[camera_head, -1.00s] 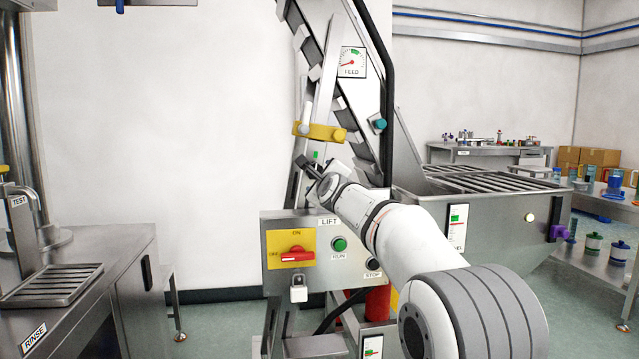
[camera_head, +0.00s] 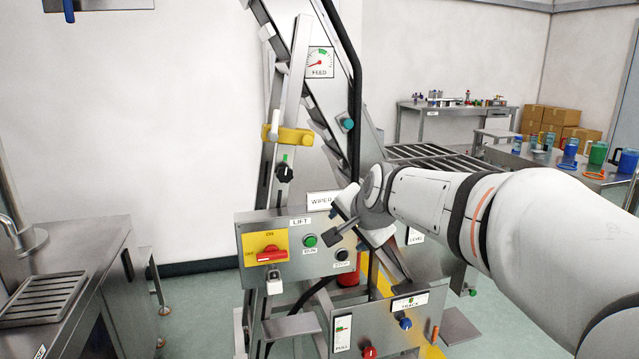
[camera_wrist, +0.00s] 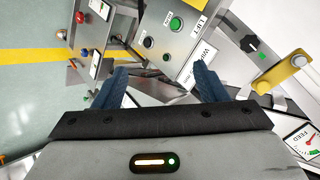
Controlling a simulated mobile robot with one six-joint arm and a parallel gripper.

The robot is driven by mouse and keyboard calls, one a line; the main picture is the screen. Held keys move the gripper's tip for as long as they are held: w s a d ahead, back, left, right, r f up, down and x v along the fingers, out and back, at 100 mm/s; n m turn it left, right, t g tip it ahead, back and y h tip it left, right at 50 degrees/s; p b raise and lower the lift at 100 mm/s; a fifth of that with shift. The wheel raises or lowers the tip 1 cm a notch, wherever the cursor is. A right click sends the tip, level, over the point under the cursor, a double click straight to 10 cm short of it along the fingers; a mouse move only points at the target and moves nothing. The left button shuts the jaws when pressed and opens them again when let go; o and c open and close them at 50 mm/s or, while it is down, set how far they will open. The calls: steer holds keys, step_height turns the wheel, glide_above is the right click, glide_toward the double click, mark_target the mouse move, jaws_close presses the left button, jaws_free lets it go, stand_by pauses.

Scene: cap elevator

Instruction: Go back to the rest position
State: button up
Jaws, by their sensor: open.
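My gripper (camera_head: 368,248) is in front of the cap elevator, to the right of the LIFT control box (camera_head: 284,231). In the wrist view its two blue fingers (camera_wrist: 160,84) stand wide apart with nothing between them. The box carries a red switch on a yellow plate (camera_head: 265,247), a green RUN button (camera_head: 310,240) and a black STOP button (camera_head: 342,255). The black knob (camera_head: 285,172) above the box is in full view. My forearm covers part of the machine on the right.
A lower panel with red and blue knobs (camera_head: 405,323) stands below my gripper. A yellow clamp (camera_head: 287,134) sits on the sloping elevator (camera_head: 325,100). A steel sink bench (camera_head: 108,250) is at the left.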

steer(key=s+d+f+n+g+h+p, duration=0.1)
steer(key=s+d+n+g+p, duration=0.2)
steer(key=s, duration=1)
steer(key=s+d+f+n+g+h+p, duration=0.1)
steer(key=s+d+n+g+p, duration=0.2)
steer(key=s, duration=1)
steer(key=d+n+p, duration=0.2)
steer(key=d+p, duration=0.1)
steer(key=p, duration=0.1)
steer(key=shift+s+f+n+g+h+p, duration=0.25)
steer(key=shift+s+n+g+h+p, duration=0.05)
steer(key=shift+h+p, duration=0.1)
steer(key=shift+d, duration=0.1)
